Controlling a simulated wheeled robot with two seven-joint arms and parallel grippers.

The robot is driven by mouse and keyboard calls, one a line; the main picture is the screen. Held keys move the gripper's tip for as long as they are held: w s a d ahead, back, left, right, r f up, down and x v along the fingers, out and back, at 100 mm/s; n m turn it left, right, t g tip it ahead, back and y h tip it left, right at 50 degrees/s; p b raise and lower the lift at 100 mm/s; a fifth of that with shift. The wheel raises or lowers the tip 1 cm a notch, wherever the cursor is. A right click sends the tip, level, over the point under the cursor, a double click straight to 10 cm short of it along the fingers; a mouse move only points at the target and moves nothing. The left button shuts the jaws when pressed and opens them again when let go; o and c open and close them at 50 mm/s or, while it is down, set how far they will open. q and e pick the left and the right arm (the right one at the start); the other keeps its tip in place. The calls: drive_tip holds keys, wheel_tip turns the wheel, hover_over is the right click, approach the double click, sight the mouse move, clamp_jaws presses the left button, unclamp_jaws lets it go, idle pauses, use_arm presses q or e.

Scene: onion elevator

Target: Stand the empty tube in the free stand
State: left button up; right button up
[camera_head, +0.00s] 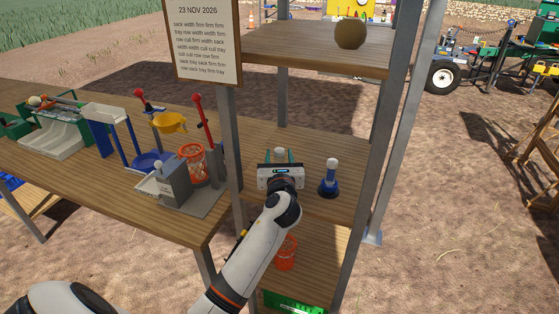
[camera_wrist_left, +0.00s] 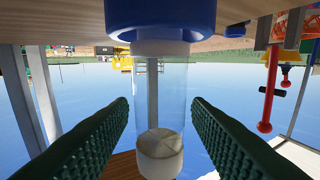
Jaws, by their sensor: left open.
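In the left wrist view, which is upside down, a clear, empty-looking tube (camera_wrist_left: 155,100) with white ends stands in a blue stand (camera_wrist_left: 160,17). My left gripper (camera_wrist_left: 158,108) is open, with one green finger on each side of the tube and a visible gap on both sides. In the head view my left gripper (camera_head: 280,155) is over the middle shelf. A white top shows between its fingers; the stand below is hidden behind the gripper. A second blue stand (camera_head: 329,192) with a white-topped tube (camera_head: 332,170) is just to the right. My right gripper is not in view.
The middle shelf (camera_head: 345,150) is bare behind the stands. Metal posts (camera_head: 385,130) bound it, and an upper shelf (camera_head: 300,45) holds a brown ball (camera_head: 351,33). The bench on the left carries an orange basket (camera_head: 192,165), a grey box (camera_head: 172,182) and red-knobbed levers (camera_head: 203,120).

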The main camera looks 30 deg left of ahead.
use_arm(q)
drive_tip(key=b+v, duration=0.1)
drive_tip(key=v, duration=1.1)
drive_tip(key=shift+r, duration=0.1)
